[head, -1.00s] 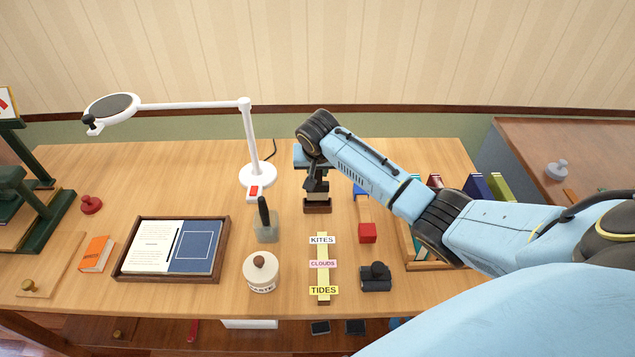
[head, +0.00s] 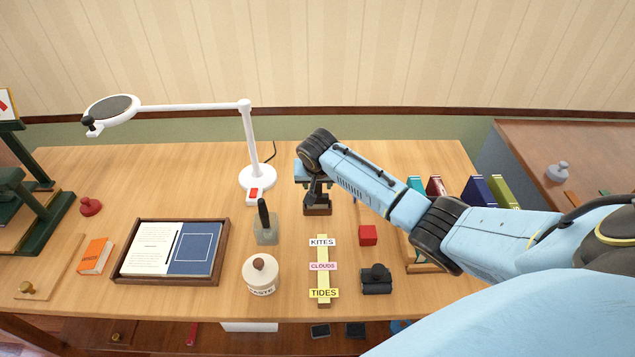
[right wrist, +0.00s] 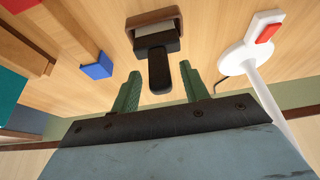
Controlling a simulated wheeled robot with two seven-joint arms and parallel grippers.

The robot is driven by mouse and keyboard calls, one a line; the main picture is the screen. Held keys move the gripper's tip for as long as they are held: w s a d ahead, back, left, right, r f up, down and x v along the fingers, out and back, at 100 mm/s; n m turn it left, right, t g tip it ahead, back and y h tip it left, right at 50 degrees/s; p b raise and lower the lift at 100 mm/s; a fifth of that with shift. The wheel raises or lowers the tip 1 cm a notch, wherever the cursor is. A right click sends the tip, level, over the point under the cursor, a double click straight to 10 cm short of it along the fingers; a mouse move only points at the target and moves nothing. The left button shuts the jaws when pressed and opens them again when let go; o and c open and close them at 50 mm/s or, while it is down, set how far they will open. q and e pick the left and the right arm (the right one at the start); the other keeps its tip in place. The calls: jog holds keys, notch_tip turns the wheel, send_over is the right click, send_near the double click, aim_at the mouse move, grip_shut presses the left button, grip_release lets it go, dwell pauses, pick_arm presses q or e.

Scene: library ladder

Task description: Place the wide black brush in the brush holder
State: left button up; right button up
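The wide black brush shows in the right wrist view with its black handle (right wrist: 161,72) pointing toward my gripper. Its head sits in or against a brown block-like holder (right wrist: 150,17), with a pale strip between them; I cannot tell how deep it sits. In the head view the brown holder (head: 317,211) stands at the back middle of the desk, below my right gripper (head: 316,188). My right gripper (right wrist: 160,70) is open, its green fingers either side of the handle with a gap on both sides. My left gripper is not in view.
In front are a paste pot (head: 261,278), word labels (head: 322,267), a red block (head: 367,235) and a black object (head: 376,281).

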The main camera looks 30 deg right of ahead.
jog(key=shift+r, duration=0.1)
jog(key=shift+r, duration=0.3)
jog(key=p+v, duration=0.2)
jog(key=v, duration=0.9)
jog(key=shift+r, duration=0.25)
jog(key=shift+s+a, duration=0.1)
